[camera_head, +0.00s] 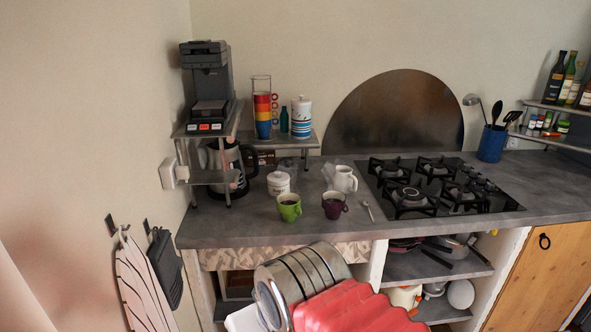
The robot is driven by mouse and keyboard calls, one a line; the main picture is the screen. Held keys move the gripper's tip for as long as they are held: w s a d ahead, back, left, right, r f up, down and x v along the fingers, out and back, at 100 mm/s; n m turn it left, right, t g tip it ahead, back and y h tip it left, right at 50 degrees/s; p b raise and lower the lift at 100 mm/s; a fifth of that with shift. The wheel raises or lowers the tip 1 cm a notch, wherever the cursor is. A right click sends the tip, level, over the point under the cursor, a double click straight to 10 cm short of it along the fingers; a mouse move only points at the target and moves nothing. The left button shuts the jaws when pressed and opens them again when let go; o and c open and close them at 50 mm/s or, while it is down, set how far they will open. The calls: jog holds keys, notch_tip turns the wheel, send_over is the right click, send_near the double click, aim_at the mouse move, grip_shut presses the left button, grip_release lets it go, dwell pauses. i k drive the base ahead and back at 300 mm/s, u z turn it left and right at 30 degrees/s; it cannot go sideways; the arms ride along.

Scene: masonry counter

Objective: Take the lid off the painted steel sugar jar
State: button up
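The fingers of my gripper do not show.
A small shelf (305,141) behind holds stacked cups and a striped canister (301,121). A coffee maker is left, a gas hob (440,190) right.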

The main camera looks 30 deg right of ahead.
aim_at(271, 179)
jog(key=z, duration=0.3)
jog(key=i, duration=0.75)
jog(key=z, duration=0.4)
jog(key=i, duration=0.75)
jog(key=z, duration=0.2)
